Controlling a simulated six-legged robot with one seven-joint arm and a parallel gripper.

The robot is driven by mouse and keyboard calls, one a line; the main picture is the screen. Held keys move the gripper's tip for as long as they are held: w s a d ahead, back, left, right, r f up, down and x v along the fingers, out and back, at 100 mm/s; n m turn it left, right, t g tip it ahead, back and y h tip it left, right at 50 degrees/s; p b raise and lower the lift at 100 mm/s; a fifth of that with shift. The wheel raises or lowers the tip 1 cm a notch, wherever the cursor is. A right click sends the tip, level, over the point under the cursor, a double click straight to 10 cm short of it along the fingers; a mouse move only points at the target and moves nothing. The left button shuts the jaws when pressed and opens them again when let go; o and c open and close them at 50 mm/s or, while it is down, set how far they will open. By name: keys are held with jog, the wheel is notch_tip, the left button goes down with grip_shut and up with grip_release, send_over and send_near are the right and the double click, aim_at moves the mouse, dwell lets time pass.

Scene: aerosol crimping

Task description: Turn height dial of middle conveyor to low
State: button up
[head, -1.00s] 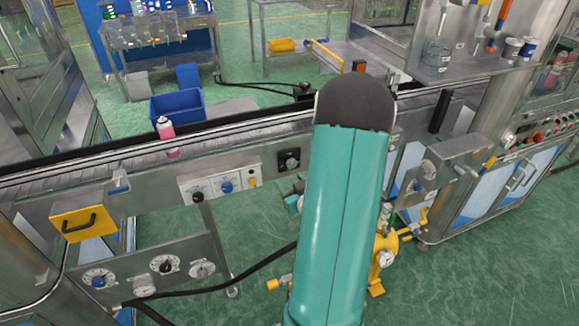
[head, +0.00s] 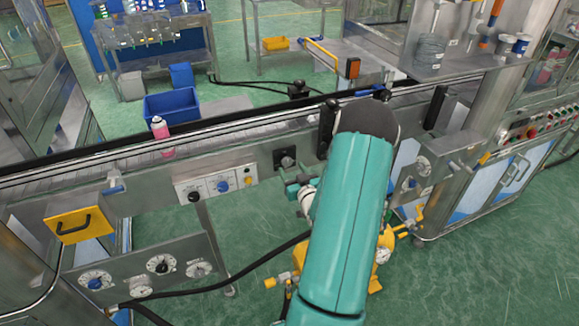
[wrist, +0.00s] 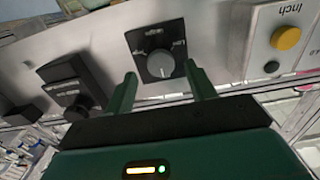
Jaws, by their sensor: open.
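A dial with a round grey knob (wrist: 160,64) sits on a square black plate on the metal panel in the wrist view. Small white lettering is on the plate, partly readable as "Low". In the head view the same black dial (head: 285,158) is on the middle conveyor's front rail. My gripper (wrist: 160,70) is open, with one green finger on each side of the knob's lower part in the picture. I see no clear contact. In the head view my gripper (head: 293,180) is just below the dial, partly hidden by my arm.
A yellow button (wrist: 286,38) marked "Inch" is right of the dial in the wrist view; a black knob (wrist: 75,107) is left. A control box (head: 215,187) is on the rail. A pink can (head: 160,130) stands on the conveyor. Yellow equipment (head: 385,245) stands below.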

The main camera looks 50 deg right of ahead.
aim_at(288, 163)
jog(key=shift+x, duration=1.55)
jog(key=shift+a, duration=0.1)
jog(key=c, duration=1)
jog(key=shift+o, duration=0.2)
